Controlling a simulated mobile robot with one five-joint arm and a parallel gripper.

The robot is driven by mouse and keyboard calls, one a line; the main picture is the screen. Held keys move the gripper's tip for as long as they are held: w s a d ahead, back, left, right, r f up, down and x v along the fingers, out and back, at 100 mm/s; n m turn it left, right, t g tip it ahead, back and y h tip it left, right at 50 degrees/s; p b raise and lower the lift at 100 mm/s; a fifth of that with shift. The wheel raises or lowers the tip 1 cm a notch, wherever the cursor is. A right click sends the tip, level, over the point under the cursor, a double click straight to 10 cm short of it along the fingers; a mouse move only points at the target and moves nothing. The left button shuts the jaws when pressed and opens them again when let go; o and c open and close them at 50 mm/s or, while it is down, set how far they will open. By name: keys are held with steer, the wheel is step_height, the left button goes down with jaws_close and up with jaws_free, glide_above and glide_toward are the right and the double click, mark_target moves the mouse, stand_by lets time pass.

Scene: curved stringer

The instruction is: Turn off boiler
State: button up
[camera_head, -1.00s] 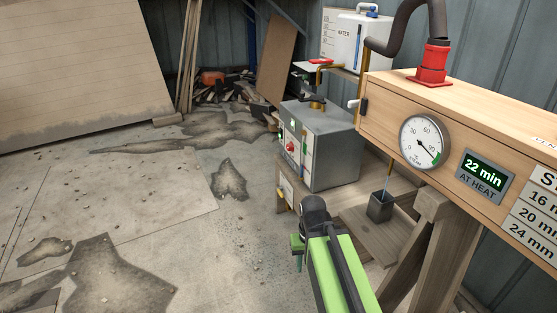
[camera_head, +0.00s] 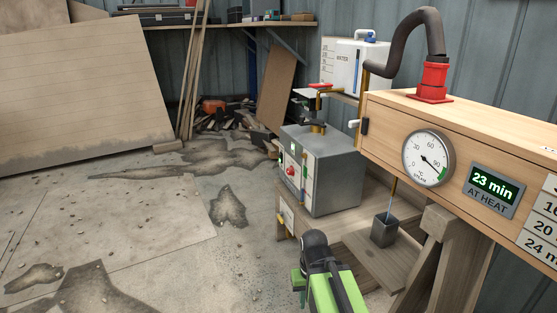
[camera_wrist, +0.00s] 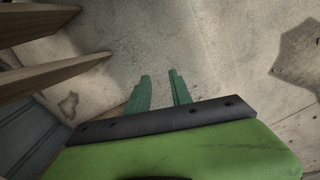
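The boiler (camera_head: 338,182) is a grey metal box on a low wooden stand in the head view, with a brass fitting on top. Its narrow front panel faces left and carries a red knob (camera_head: 291,171), seen at a steep angle. A small green light shows at the panel's left edge. My gripper (camera_wrist: 160,75) is open and empty in the wrist view, its two green fingers apart above bare floor. In the head view my green arm is at the bottom, nearer than the boiler and below it; the fingertips there are not clear. The boiler is not recognisable in the wrist view.
The wooden steam box (camera_head: 390,128) with a dial gauge (camera_head: 428,158) and a "23 min" display (camera_head: 494,187) juts in at right. A white water tank (camera_head: 347,66) stands behind the boiler. Stained floor at left is open.

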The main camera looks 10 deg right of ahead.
step_height(320, 180, up, 42)
steer(key=p, duration=4.1)
steer(key=shift+p, duration=0.3)
jaws_close()
steer(key=shift+f+b, duration=0.3)
steer(key=shift+f, duration=0.05)
